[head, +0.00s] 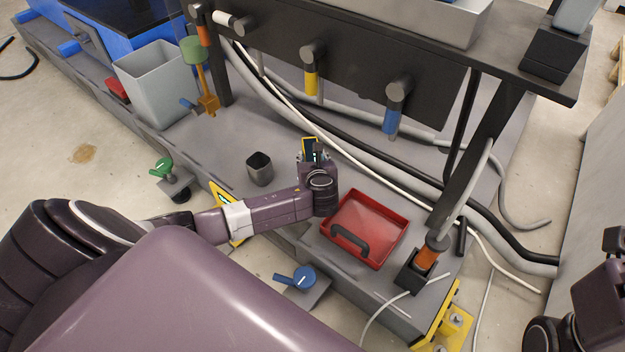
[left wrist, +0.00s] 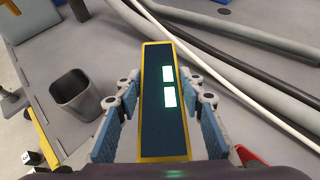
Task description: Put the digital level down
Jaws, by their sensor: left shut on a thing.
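The digital level (left wrist: 161,110) is a dark blue bar with a yellow edge and two lit displays. My left gripper (left wrist: 160,115) is shut on it, with a blue-padded finger on each side. In the head view the level (head: 309,146) shows as a small yellow-edged piece at the end of my left gripper (head: 314,158), over the grey bench. I cannot tell whether its far end touches the bench. My right gripper (head: 614,240) is at the right edge, partly cut off, and its finger opening is unclear.
A dark cup (head: 259,169) stands left of my left gripper. A red tray (head: 366,228) with a dark handle-like part lies to the right. Cables and hoses (head: 400,172) run behind. A grey bin (head: 157,85) stands at the left. Some grey bench surface (head: 222,140) is bare.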

